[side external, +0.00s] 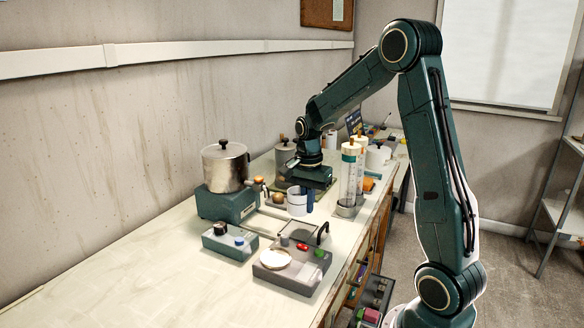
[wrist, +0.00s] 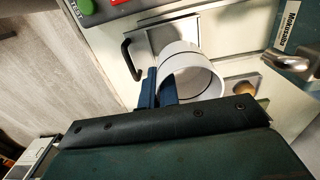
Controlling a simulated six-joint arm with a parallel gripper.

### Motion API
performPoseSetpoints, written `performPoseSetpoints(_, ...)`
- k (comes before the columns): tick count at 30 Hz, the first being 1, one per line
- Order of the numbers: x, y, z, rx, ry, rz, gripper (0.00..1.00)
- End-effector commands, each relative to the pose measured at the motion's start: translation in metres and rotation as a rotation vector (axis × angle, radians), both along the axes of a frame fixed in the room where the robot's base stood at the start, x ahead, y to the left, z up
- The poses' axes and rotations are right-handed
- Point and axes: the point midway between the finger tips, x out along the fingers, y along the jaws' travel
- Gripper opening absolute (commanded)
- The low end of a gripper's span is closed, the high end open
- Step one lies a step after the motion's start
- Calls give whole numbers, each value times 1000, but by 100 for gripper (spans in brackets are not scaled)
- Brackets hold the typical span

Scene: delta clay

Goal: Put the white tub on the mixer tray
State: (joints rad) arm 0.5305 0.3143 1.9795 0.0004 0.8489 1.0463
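The white tub (side external: 297,203) is a small open cylinder, held upright or nearly so above the bench beside the pot heater. It also shows in the wrist view (wrist: 186,62), with its open top towards the camera. My gripper (side external: 310,198) has blue fingers at the tub's right side. In the wrist view the fingers (wrist: 158,90) look closed on the tub's wall, one outside and one at the inner edge. A flat square plate with a black handle (wrist: 128,58) lies beyond the tub; it may be the mixer tray, but I cannot tell for sure. The tub hides part of it.
A steel pot (side external: 225,167) stands on a teal heater (side external: 228,204) at left. Two tall clear cylinders (side external: 349,180) stand close on the right. The bench's front left is clear.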

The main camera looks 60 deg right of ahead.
Motion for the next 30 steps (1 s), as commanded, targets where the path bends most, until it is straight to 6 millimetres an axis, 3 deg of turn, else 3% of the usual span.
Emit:
performPoseSetpoints(4, 0, 0, -14, 0, 0, 0, 0)
performPoseSetpoints(14, 0, 0, -21, 0, 1, 0, 0)
performPoseSetpoints(24, 0, 0, -56, 0, 0, 0, 0)
performPoseSetpoints(30, 0, 0, -59, -1, -1, 0, 0)
